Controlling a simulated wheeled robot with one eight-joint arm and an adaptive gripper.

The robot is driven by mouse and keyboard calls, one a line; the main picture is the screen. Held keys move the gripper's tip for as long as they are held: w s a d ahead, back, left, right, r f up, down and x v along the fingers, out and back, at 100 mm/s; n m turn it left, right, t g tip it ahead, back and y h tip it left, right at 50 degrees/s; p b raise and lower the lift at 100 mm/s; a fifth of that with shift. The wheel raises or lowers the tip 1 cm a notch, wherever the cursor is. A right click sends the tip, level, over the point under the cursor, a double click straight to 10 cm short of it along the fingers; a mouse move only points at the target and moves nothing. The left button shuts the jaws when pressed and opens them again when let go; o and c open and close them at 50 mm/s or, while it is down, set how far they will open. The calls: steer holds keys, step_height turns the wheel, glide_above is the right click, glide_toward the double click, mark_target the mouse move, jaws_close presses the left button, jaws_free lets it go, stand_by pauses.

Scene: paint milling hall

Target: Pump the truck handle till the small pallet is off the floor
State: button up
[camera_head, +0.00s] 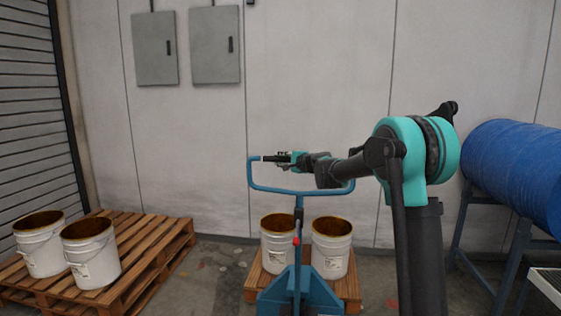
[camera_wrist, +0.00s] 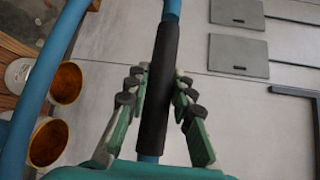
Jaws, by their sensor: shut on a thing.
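The blue pallet truck (camera_head: 300,285) stands in the middle of the head view, with its loop handle (camera_head: 251,178) raised upright. My gripper (camera_head: 279,158) is at the top bar of the loop. In the wrist view my gripper (camera_wrist: 158,92) is shut on the black grip (camera_wrist: 157,85) of that bar, one finger on each side. The small pallet (camera_head: 254,284) is behind the truck and carries two white buckets (camera_head: 277,245) (camera_head: 331,250) with brown contents. The truck body hides the pallet's middle and its underside, so I cannot tell whether it touches the floor.
A larger wooden pallet (camera_head: 150,262) with two open buckets (camera_head: 38,247) (camera_head: 90,253) is at the left. A blue drum (camera_head: 515,170) lies on a blue stand (camera_head: 461,222) at the right. Grey wall boxes (camera_head: 155,48) (camera_head: 214,45) hang behind.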

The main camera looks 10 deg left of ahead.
jaws_close()
steer(key=s+f, duration=0.2)
steer(key=s, duration=1)
steer(key=s+f, duration=0.1)
steer(key=s, duration=1.2)
steer(key=shift+s+a+f+n+t, duration=0.3)
steer(key=shift+a+f+n+t, duration=0.05)
steer(key=shift+f+n+t, duration=0.05)
steer(key=o, duration=1)
jaws_free()
steer(key=shift+w+f, duration=0.1)
steer(key=shift+w, duration=0.1)
steer(key=shift+s, duration=0.1)
steer(key=v, duration=1.1)
steer(key=shift+s+d, duration=0.2)
steer(key=shift+d, duration=0.15)
